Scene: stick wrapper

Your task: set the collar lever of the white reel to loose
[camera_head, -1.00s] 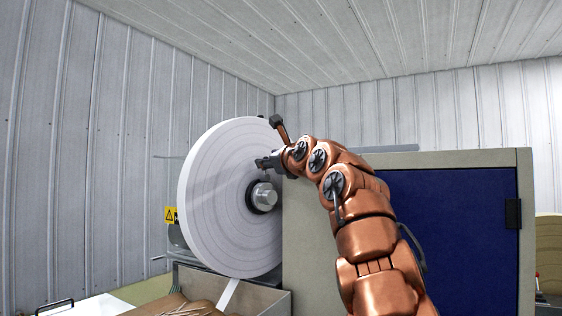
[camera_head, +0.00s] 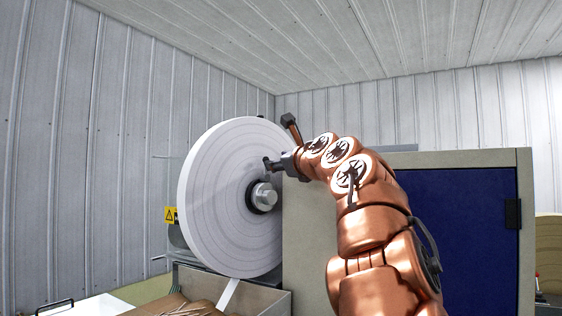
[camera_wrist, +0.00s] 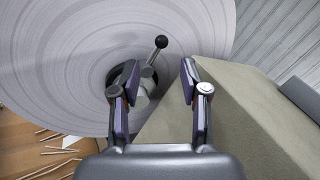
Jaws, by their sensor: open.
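The white reel (camera_head: 218,190) stands upright on the machine's left side, with a metal hub collar (camera_head: 264,196) at its centre. In the wrist view the reel (camera_wrist: 60,50) fills the upper left. The collar lever (camera_wrist: 160,42) has a black ball knob and shows beyond my fingertips, pointing up and slightly right from the hub. My gripper (camera_head: 272,163) is in front of the reel face, above the hub. In the wrist view my gripper (camera_wrist: 160,80) is open, and the lever lies in line with the gap between its fingers. Whether it touches the lever cannot be told. The left finger partly covers the collar.
The beige machine cabinet (camera_head: 310,225) with a blue panel (camera_head: 458,238) stands close on the right of the reel. An open box (camera_head: 262,300) is under the reel. Sticks (camera_wrist: 48,140) lie on a brown surface at lower left. A yellow warning label (camera_head: 170,214) is left of the reel.

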